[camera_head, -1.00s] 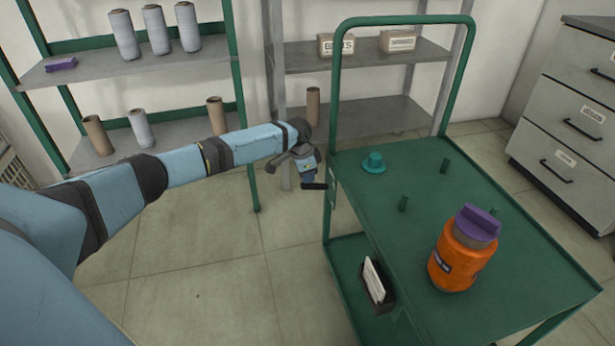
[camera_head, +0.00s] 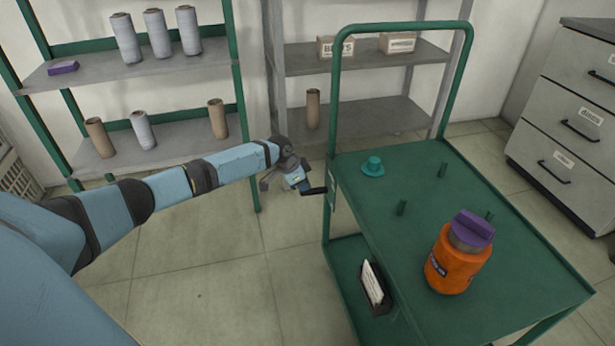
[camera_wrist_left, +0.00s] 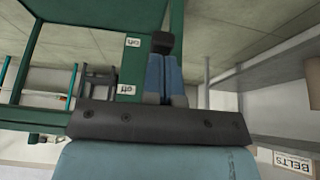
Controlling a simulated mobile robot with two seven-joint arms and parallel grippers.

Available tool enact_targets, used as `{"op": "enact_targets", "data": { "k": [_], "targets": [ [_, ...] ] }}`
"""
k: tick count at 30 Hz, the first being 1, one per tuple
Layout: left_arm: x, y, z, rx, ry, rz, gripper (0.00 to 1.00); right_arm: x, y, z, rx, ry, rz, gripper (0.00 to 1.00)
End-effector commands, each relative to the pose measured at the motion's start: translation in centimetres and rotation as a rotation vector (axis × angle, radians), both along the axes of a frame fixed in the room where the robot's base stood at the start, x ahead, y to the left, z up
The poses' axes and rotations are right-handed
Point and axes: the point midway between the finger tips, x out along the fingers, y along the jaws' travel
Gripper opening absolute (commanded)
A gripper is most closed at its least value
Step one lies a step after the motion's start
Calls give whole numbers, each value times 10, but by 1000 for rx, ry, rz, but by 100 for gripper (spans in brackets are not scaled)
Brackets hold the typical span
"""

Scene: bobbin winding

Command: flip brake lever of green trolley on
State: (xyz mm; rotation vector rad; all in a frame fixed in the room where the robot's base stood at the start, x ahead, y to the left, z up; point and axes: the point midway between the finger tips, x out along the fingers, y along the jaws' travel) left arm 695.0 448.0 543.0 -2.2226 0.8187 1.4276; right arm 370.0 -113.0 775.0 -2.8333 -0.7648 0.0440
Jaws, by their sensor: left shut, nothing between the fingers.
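The green trolley (camera_head: 395,215) stands on the right in the head view. Two small white labels sit on the green plate, an "on" label (camera_wrist_left: 132,42) and an "off" label (camera_wrist_left: 126,90). The lever's dark end is level with the "on" label there. My right gripper is out of view.
Shelves with spools (camera_head: 157,32) stand behind. A drawer cabinet (camera_head: 570,120) is at the right. Floor left of the trolley is clear.

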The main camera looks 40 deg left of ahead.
Motion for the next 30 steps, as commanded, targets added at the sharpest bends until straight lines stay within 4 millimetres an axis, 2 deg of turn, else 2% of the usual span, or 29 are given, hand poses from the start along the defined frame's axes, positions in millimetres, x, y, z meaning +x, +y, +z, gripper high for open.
{"op": "enact_targets", "data": {
  "k": [6, 13, 30],
  "targets": [
    [-6, 4, -19, -103, -116, 3, 0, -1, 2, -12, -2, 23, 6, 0],
    [-6, 5, -26, -150, -173, 0, 0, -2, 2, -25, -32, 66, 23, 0],
    [-7, 6, -31, -146, -172, -1, 0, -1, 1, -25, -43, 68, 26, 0]
  ]
}}
